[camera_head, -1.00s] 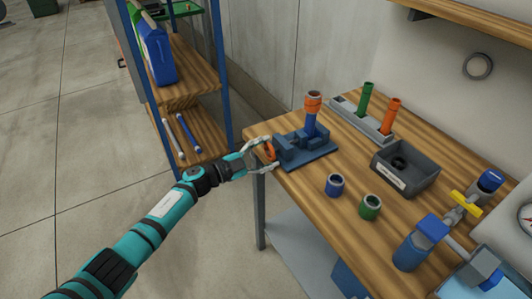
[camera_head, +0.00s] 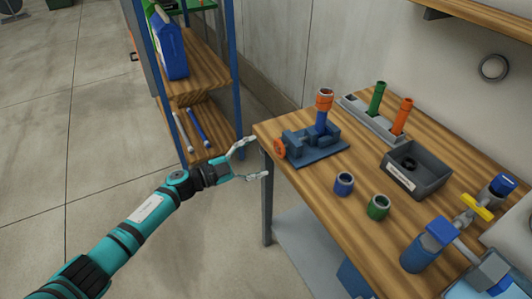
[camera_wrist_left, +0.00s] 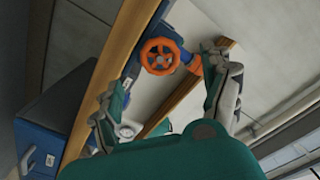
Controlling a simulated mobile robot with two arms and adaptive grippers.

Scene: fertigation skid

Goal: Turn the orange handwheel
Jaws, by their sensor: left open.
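The orange handwheel (camera_head: 279,149) sits on the left end of a blue vise-like fixture (camera_head: 316,147) at the table's near-left corner. In the left wrist view the handwheel (camera_wrist_left: 160,46) shows face-on as a spoked ring, ahead of the fingers. My left gripper (camera_head: 259,157) is open and empty, just left of the handwheel and apart from it, with its fingers pointing towards it. In the wrist view its spread fingers (camera_wrist_left: 162,75) stand on either side of the wheel. A blue pipe with an orange collar (camera_head: 324,98) stands upright in the fixture. My right gripper is not in view.
The wooden table (camera_head: 345,225) also holds a blue cup (camera_head: 344,184), a green cup (camera_head: 378,207), a dark grey bin (camera_head: 430,179) and a grey rack (camera_head: 365,117) with green and orange pipes. A blue-posted shelf (camera_head: 205,75) stands behind my left arm.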

